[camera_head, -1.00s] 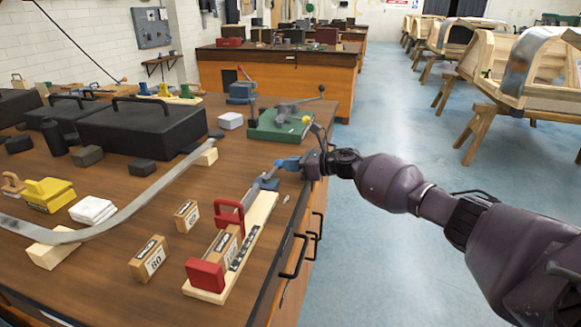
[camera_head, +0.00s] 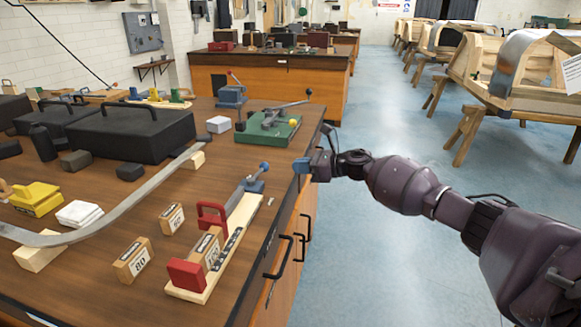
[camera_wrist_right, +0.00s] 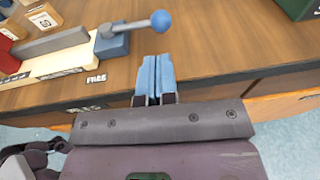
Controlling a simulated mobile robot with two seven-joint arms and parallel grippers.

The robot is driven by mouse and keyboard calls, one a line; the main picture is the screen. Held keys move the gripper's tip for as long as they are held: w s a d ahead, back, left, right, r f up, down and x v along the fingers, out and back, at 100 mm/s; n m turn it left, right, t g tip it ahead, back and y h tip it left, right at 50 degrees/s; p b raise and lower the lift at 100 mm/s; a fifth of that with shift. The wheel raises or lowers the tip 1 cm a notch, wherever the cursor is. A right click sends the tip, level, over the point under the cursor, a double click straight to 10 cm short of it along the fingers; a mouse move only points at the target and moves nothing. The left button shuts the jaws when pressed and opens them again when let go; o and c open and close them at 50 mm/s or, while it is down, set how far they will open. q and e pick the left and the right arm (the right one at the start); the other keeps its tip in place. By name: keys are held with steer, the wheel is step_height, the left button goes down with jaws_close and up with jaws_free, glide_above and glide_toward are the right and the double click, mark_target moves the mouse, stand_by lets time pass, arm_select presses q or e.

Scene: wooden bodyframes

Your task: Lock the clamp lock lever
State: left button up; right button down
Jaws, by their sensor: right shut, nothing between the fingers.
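The clamp is a pale wooden board (camera_head: 239,234) with a red handle piece and a red end block, lying on the bench. At its far end is a blue block (camera_head: 251,185) with a short grey lever ending in a blue ball (camera_head: 264,167). The wrist view shows the grey lever (camera_wrist_right: 133,27) leaning over the blue block (camera_wrist_right: 112,45), its blue ball (camera_wrist_right: 161,21) raised. My right gripper (camera_head: 303,166) is shut and empty, its blue fingertips (camera_wrist_right: 153,78) pressed together. It is right of the ball at the bench edge, apart from the lever. My left gripper is not in view.
A green base with a grey lever tool (camera_head: 270,127) stands behind the clamp. Wooden blocks (camera_head: 133,260) and a long curved metal strip (camera_head: 110,214) lie to the left. The bench edge and drawer handles (camera_head: 279,258) are close to my arm; bare tabletop surrounds the lever.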

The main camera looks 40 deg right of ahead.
steer(key=v, duration=0.6)
steer(key=shift+s, duration=0.2)
steer(key=shift+d, duration=0.1)
stand_by(0.3)
